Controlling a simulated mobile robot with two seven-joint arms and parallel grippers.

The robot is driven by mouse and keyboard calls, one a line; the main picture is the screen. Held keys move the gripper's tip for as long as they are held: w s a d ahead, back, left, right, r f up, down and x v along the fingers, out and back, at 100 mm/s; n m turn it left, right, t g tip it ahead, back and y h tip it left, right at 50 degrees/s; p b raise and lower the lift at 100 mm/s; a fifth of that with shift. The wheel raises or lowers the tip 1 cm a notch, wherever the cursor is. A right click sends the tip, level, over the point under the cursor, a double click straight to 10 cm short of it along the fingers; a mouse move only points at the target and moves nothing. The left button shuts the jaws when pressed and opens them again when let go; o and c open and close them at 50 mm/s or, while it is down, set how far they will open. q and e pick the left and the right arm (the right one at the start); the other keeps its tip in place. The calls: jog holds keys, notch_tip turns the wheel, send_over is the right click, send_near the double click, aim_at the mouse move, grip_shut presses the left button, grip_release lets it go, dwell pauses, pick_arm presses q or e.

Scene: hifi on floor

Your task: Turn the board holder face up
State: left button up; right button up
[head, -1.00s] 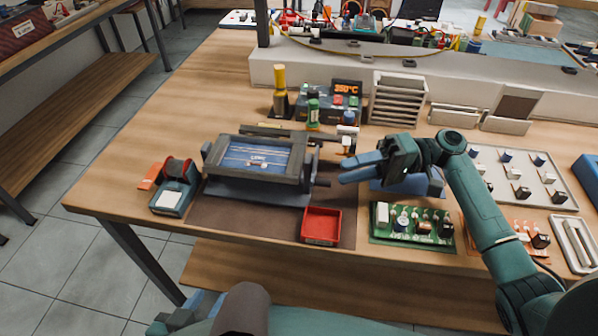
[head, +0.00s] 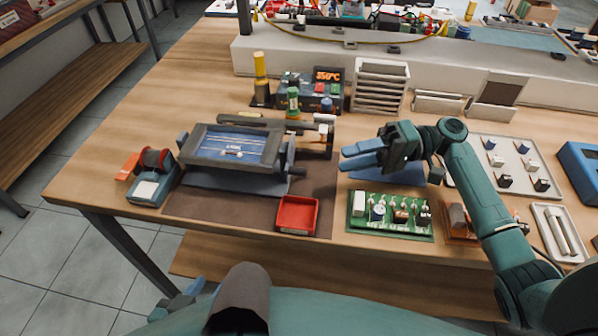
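The board holder (head: 283,172) is a dark grey frame on a base, standing on the brown mat at the left of the table. It clamps a blue board (head: 232,148), which lies tilted in the frame with its upper face showing. A crank or knob sits at the holder's right side. My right gripper (head: 343,157) is above the table to the right of the holder, its blue fingers pointing left toward it, apart from it. The gap between these fingers is hard to make out. My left gripper (head: 178,302) is low at the bottom left, below the table's front edge, partly hidden.
A red tray (head: 297,215) sits in front of the holder, and a solder spool stand (head: 153,178) to its left. A green circuit board (head: 390,212) lies to the right. A soldering station (head: 310,92) and a slotted rack (head: 381,87) stand behind.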

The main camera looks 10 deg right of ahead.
aim_at(288, 173)
jog(key=a, duration=0.4)
jog(key=a+p, duration=0.1)
jog(key=a, duration=0.3)
jog(key=s+a+f+p, duration=0.1)
jog(key=a, duration=0.4)
grip_shut()
